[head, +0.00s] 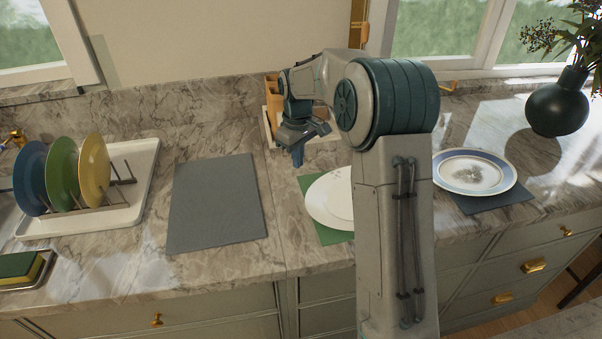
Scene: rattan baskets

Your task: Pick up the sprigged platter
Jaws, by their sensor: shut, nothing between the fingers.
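A white plate (325,201) lies on a green mat (334,236) in the middle of the counter. My arm hides its right part; faint markings show near the arm. A second plate (472,173), white with a blue rim and a grey-brown motif in its centre, lies on a dark mat (492,201) at the right. I cannot tell for sure which one is the sprigged platter. My gripper (297,158) is shut and empty, pointing down, up and to the left of the white plate and apart from it.
A white tray (134,193) with a rack holds blue, green and yellow plates upright at the left. A bare grey mat (216,203) lies beside it. A wooden holder (270,106) stands behind my gripper. A dark vase (558,105) stands at the right.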

